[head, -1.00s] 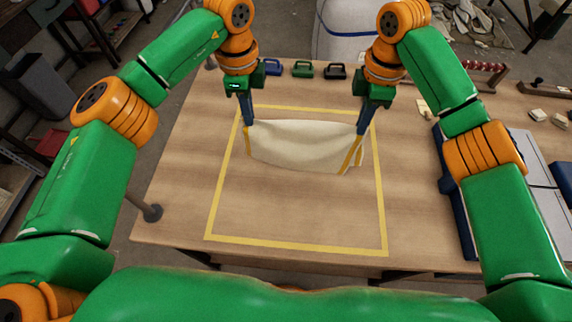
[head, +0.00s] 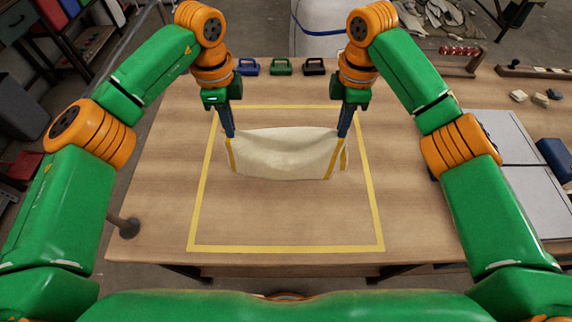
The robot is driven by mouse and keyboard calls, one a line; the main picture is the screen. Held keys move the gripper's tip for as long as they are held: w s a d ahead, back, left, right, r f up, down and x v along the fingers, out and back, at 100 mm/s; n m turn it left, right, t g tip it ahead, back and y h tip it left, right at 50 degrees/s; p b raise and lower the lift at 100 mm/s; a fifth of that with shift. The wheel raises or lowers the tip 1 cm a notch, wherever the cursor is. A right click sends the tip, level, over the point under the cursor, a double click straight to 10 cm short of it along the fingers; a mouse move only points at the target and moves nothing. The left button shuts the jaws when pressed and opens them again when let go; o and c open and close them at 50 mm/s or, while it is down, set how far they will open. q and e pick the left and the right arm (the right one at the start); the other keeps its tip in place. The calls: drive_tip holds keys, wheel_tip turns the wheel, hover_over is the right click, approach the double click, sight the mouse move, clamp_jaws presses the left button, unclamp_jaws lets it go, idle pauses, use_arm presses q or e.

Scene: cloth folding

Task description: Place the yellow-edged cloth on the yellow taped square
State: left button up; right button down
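The cream cloth with yellow edges (head: 284,153) hangs between my two grippers over the back half of the yellow taped square (head: 287,249). Its top edge sags a little between the grippers, and its yellow edges show at the left and right sides. My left gripper (head: 231,134) is shut on the cloth's top left corner. My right gripper (head: 342,134) is shut on its top right corner. I cannot tell whether the cloth's lower edge touches the table.
The wooden table (head: 160,200) is bare around the square. Blue, green and black clips (head: 283,66) stand at the back edge. A grey-white panel (head: 510,140) and a dark blue object (head: 556,160) lie at the right. Small pale blocks (head: 540,99) sit at the back right.

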use_arm(q)
drive_tip(key=o, duration=0.3)
drive_tip(key=shift+o, duration=1)
drive_tip(key=shift+a, duration=0.1)
drive_tip(key=shift+o, duration=1.3)
drive_tip(key=o, duration=0.7)
drive_tip(key=shift+o, duration=0.2)
drive_tip(key=shift+r, duration=0.15)
wheel_tip(320, 180, up, 5)
drive_tip(key=p, duration=0.4)
drive_tip(key=shift+r, duration=0.15)
